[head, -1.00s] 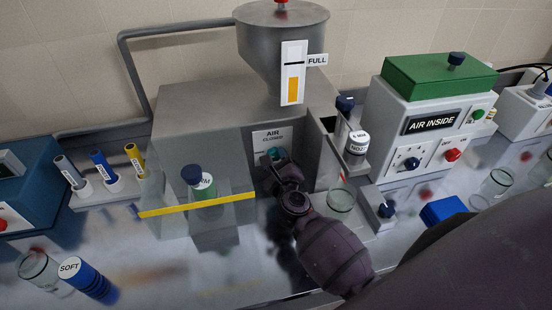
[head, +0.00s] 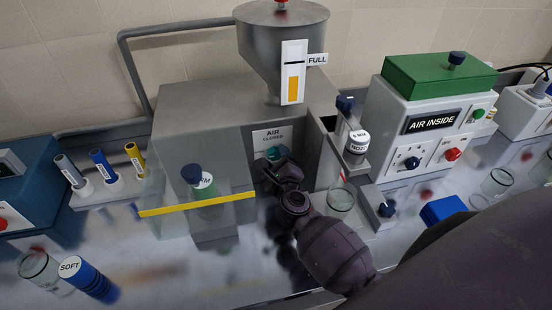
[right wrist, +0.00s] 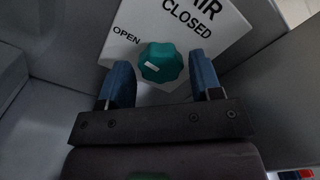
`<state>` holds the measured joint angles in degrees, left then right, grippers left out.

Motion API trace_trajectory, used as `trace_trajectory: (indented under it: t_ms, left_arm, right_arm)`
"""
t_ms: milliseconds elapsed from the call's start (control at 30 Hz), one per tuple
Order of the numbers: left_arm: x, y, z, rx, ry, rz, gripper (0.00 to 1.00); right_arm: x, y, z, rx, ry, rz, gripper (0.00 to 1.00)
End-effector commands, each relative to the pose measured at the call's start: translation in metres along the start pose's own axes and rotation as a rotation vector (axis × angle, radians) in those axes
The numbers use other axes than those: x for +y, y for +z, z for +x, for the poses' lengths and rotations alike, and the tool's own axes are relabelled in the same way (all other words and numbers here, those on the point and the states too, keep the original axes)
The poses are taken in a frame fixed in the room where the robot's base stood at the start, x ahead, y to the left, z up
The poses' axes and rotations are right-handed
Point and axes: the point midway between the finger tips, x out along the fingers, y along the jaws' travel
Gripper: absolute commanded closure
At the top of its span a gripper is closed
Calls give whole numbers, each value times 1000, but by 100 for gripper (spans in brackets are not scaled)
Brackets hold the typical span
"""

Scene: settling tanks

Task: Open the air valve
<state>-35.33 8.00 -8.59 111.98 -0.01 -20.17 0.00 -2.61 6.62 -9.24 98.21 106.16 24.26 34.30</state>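The air valve is a teal lobed knob (right wrist: 162,62) with a white mark, on a white plate (right wrist: 208,42) reading AIR, CLOSED and OPEN. My right gripper (right wrist: 163,80) is open, with one blue finger on each side of the knob and visible gaps between. In the head view my right gripper (head: 277,162) is at the valve under the AIR plate (head: 270,137) and partly hides the knob. My left gripper is not in view.
A clear guarded chamber with a yellow bar (head: 197,204) stands left of my gripper. A glass beaker (head: 341,197) and a small grey switch box (head: 380,208) stand close on the right. A hopper (head: 280,45) marked FULL is above.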

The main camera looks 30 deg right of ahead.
Motion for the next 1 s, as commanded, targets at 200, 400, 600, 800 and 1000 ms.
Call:
trace_trajectory:
  t_ms: [200,400,600,800,1000]
  left_arm:
    - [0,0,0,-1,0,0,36]
    - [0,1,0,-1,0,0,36]
    - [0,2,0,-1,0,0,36]
    - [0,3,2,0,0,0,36]
    - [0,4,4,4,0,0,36]
  right_arm:
    - [0,1,0,-1,-1,1,31]
    - [0,0,-3,-1,0,1,31]
    - [1,0,-28,0,1,2,31]
    - [1,-1,-63,1,1,1,31]
    - [1,-1,-92,1,0,1,31]
